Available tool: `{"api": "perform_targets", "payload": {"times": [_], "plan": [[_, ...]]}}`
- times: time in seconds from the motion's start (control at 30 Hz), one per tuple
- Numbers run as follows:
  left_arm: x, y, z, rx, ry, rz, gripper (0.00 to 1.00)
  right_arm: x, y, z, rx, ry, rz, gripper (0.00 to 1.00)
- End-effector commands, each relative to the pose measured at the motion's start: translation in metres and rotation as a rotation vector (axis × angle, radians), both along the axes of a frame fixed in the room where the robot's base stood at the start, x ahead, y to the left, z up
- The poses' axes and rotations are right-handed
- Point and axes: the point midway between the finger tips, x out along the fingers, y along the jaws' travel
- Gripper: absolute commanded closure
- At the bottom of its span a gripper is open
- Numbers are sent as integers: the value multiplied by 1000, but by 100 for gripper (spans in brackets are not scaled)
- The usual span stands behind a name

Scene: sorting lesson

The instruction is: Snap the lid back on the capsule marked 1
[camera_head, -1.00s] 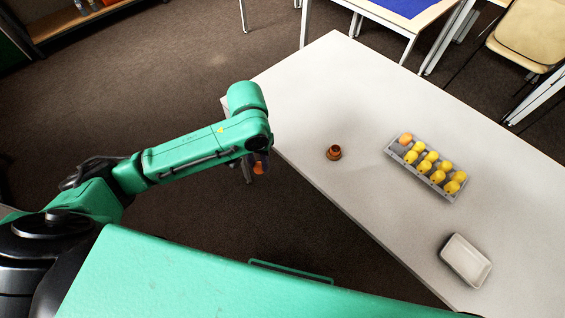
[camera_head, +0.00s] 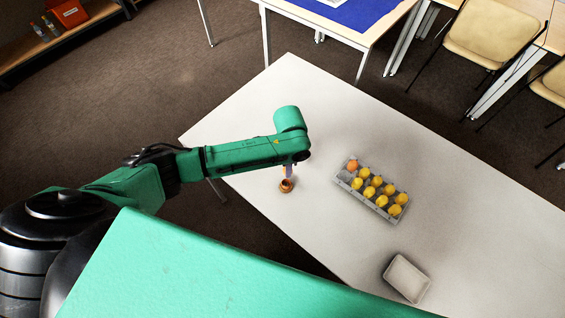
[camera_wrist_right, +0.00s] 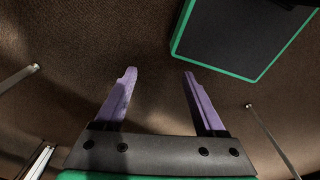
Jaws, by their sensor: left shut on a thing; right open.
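A small brown open-topped round piece (camera_head: 286,187), which looks like the capsule's lower part, stands upright near the table's left edge. My left gripper (camera_head: 287,173) points down directly over it, with purple fingers partly hidden by the arm. It is shut on a small orange piece, likely the lid, now mostly hidden between the fingers and the brown piece. I cannot tell whether the two touch. No number 1 is readable. My right gripper (camera_wrist_right: 160,85) is open and empty above the carpet in the right wrist view.
A grey holder (camera_head: 341,180) with several yellow pieces and one orange piece (camera_head: 352,165) stands to the right. A white tray (camera_head: 407,278) lies nearer the front. The white table (camera_head: 480,235) is otherwise mostly clear. Chairs and a blue-topped table stand behind.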

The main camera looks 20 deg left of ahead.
Motion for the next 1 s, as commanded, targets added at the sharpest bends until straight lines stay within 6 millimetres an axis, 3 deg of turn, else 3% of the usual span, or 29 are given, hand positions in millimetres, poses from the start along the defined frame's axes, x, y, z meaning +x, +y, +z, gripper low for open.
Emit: {"api": "perform_targets", "payload": {"times": [0.3,0.47,0.63,1.0], "plan": [[-1,1,-32,1,1,2,91,-19,1,-39,1,26,2,27],[-1,1,-48,1,0,2,91,-16,-2,-58,-3,23,3,27],[-1,0,-57,-1,2,4,91,-7,-3,-57,-5,7,3,27],[-1,0,-58,-1,2,4,91,-9,-6,-57,-7,11,0,27]]}}
